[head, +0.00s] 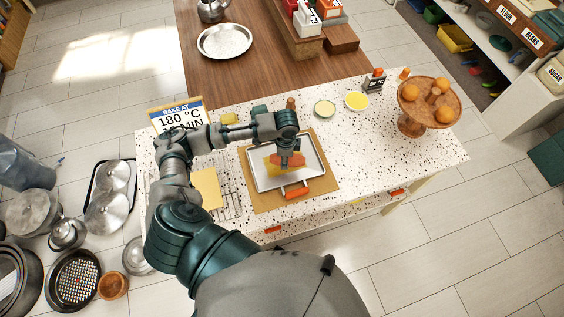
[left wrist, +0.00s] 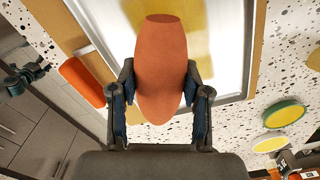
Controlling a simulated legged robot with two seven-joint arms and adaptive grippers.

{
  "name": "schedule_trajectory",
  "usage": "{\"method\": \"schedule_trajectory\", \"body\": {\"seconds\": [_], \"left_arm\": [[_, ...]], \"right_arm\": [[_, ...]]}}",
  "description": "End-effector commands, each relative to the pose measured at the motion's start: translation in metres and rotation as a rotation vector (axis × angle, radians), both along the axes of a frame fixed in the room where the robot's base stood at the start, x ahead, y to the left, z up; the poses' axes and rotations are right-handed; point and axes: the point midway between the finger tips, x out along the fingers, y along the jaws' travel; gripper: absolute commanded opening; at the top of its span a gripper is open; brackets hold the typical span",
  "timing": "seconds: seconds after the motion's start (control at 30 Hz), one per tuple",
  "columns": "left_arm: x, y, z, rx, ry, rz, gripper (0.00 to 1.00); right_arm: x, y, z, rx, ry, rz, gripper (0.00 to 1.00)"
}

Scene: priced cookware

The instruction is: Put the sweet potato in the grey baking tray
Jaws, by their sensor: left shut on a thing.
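The sweet potato, an orange-brown tapered shape with a flat cut end, fills the middle of the left wrist view (left wrist: 160,70). My left gripper (left wrist: 160,95) is shut on it, one finger on each side. In the head view the gripper (head: 289,150) is over the grey baking tray (head: 261,183), with the orange sweet potato (head: 291,161) below it. The tray lies on a brown board on the speckled counter and has a yellow patch inside. It also shows in the left wrist view (left wrist: 234,85). Whether the sweet potato touches the tray is unclear. My right gripper is not in view.
An orange handle-like piece (head: 297,193) is at the tray's near edge. A wooden stand (head: 418,122) with oranges is at right. Two small yellow-filled dishes (head: 325,109) (head: 357,101) are behind the tray. A bake sign (head: 180,117) is at left. The counter right of the tray is clear.

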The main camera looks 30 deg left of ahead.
Motion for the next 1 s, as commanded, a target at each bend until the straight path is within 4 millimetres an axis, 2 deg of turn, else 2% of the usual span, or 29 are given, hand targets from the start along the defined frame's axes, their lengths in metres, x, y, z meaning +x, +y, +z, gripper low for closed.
{"method": "schedule_trajectory", "body": {"seconds": [0.17,0.3,0.53,0.57,0.6,0.67,0.87,1.0], "left_arm": [[-0.002,0.004,-0.017,-0.004,0.001,-0.001,0.05],[-0.002,0.008,-0.04,-0.008,0.002,0.0,0.05],[-0.001,0.01,-0.043,-0.008,-0.001,-0.001,0.05],[-0.001,0.009,-0.044,-0.008,0.0,-0.001,0.5],[-0.001,0.008,-0.043,-0.008,-0.001,-0.001,0.6],[-0.001,0.007,-0.043,-0.008,-0.001,-0.001,0.72],[-0.001,0.004,-0.042,-0.004,-0.001,-0.001,0.72],[-0.001,0.004,-0.04,-0.004,-0.001,-0.001,0.72]], "right_arm": [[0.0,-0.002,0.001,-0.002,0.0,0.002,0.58],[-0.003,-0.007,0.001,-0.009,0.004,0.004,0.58],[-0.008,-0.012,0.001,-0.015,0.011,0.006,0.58],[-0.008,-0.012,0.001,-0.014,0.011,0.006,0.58],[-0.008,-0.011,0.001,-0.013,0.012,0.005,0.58],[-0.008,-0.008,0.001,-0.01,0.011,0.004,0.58],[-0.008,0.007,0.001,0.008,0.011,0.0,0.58],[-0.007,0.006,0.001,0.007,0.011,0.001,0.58]]}}
